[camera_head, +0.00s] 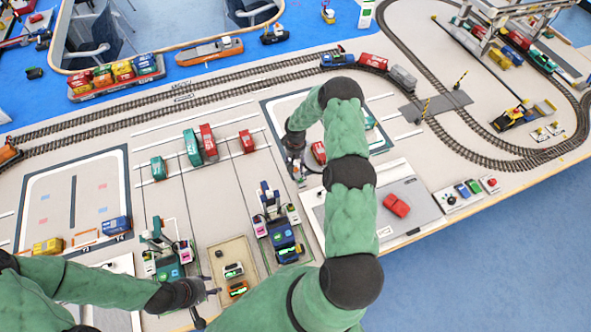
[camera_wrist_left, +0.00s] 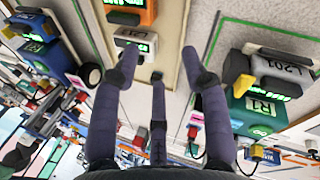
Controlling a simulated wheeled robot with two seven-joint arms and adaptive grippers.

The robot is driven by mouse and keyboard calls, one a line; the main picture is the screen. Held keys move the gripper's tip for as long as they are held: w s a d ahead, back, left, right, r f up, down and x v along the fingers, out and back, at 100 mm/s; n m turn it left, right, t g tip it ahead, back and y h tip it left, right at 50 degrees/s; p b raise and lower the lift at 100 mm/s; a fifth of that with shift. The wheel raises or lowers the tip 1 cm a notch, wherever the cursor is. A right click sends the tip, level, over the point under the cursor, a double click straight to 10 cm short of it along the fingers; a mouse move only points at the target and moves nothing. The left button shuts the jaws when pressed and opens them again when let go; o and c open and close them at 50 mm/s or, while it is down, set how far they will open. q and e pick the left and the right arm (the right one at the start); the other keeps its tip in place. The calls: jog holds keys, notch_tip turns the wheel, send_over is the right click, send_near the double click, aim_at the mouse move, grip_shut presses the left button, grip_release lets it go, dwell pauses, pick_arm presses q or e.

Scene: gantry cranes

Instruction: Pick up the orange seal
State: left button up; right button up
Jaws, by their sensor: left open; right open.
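A small orange block with a green-lit label, which looks like the orange seal (camera_head: 238,288), lies in a tan tray (camera_head: 244,248) near the front edge. It also shows at the top of the left wrist view (camera_wrist_left: 125,14). A similar white block (camera_head: 233,270) lies just beyond it. My left gripper (camera_head: 209,298) is open and empty, just left of the orange block and apart from it. In the left wrist view its spread fingers (camera_wrist_left: 157,66) have nothing between them. My right gripper (camera_head: 297,168) is open, far from the orange block and partly hidden by its arm.
Red and green containers (camera_head: 208,142) stand farther back. A red block (camera_head: 396,205) lies on a grey pad at the right. The table's front edge is close to my left gripper.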

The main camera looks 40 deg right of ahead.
aim_at(296, 170)
jog(key=shift+a+f, duration=0.1)
jog(key=shift+f, duration=1.7)
jog(key=c, duration=0.8)
jog(key=shift+c, duration=0.2)
